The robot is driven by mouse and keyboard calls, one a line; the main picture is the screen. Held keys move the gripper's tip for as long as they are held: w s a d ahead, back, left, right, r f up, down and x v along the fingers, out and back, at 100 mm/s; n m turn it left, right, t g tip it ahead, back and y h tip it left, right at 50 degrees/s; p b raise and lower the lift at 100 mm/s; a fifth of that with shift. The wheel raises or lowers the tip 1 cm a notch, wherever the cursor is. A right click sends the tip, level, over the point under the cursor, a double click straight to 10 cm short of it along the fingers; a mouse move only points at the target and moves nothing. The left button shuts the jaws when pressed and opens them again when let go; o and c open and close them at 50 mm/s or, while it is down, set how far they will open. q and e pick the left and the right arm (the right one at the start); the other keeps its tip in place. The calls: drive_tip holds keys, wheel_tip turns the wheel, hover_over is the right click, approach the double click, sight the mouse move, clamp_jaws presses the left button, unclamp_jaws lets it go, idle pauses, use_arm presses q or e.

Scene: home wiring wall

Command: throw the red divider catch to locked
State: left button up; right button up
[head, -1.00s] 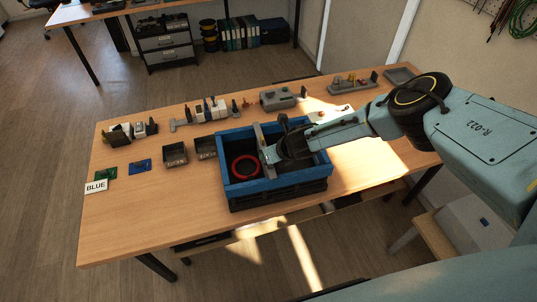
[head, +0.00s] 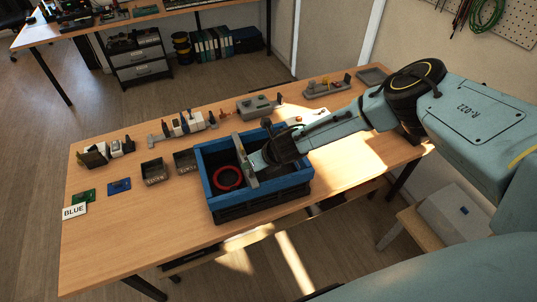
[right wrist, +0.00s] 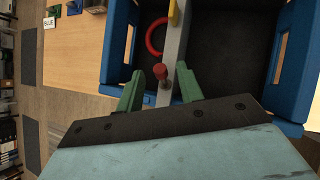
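A blue crate (head: 212,201) stands on the wooden table. A grey divider (head: 243,165) runs across it and also shows in the right wrist view (right wrist: 171,52). A red catch knob (right wrist: 160,73) sits on the divider's near part, and a yellow piece (right wrist: 173,12) on its far part. My right gripper (right wrist: 160,82) is open, with its green fingers on either side of the red knob and visible gaps between. In the head view the right gripper (head: 262,160) is over the crate and hides the red catch. Whether the catch is locked is unclear. My left gripper is out of view.
A red ring (head: 228,178) lies in the crate's left part. Two small dark bins (head: 154,171) and a "BLUE" card (head: 75,211) are left of the crate. Several fixtures (head: 190,124) line the table's back.

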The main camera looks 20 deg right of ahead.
drive_tip(key=v, duration=1)
drive_tip(key=shift+a, duration=0.1)
idle(0.5)
